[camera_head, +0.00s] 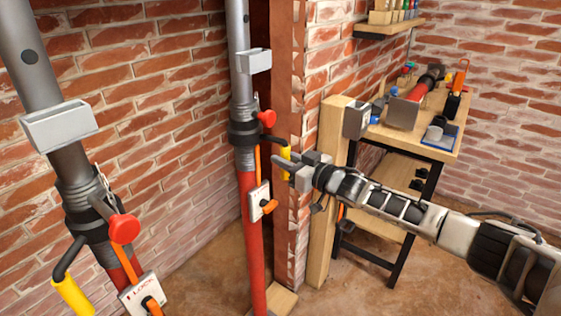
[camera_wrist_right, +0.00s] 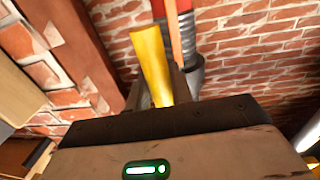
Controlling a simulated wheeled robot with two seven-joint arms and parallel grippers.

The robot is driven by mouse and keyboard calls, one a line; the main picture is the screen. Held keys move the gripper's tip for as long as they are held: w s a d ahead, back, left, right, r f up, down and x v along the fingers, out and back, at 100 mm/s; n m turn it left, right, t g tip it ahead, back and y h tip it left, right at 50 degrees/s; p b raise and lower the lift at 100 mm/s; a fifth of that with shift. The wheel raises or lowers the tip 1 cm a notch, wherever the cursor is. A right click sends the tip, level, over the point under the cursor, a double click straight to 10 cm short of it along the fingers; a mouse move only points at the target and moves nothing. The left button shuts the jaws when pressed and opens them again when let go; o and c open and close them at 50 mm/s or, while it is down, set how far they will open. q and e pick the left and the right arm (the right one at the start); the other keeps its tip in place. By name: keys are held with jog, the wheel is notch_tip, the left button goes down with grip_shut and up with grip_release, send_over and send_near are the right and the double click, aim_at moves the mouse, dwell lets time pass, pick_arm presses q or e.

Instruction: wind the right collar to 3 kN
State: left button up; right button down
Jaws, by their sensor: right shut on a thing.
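The right collar (camera_head: 242,131) is a dark ring on the right prop, where the grey tube (camera_head: 240,88) meets the red tube (camera_head: 252,222). A dark crank arm runs from it to a yellow handle (camera_head: 285,153). My right gripper (camera_head: 285,165) is shut on this yellow handle, which also shows upright between the fingers in the right wrist view (camera_wrist_right: 152,62). A red knob (camera_head: 267,118) sits on the collar. A white tag (camera_head: 259,202) with an orange lever hangs below it. A grey box (camera_head: 254,61) is fixed higher on the prop; I see no reading on it. My left gripper is out of view.
A left prop (camera_head: 76,165) with its own collar, red knob and yellow handle (camera_head: 73,296) stands nearer. A wooden post (camera_head: 325,200) and brick pier edge stand close beside my right gripper. A workbench (camera_head: 409,140) with tools is behind my right arm.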

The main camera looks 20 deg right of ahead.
jog(key=shift+w+d+r, duration=0.1)
jog(key=shift+w+d, duration=0.15)
jog(key=shift+d, duration=0.1)
jog(key=c, duration=1.3)
grip_release()
jog(key=shift+s, duration=0.15)
jog(key=shift+s+d, duration=0.1)
jog(key=shift+s, duration=0.2)
jog(key=v, duration=1.5)
jog(key=shift+b, duration=0.3)
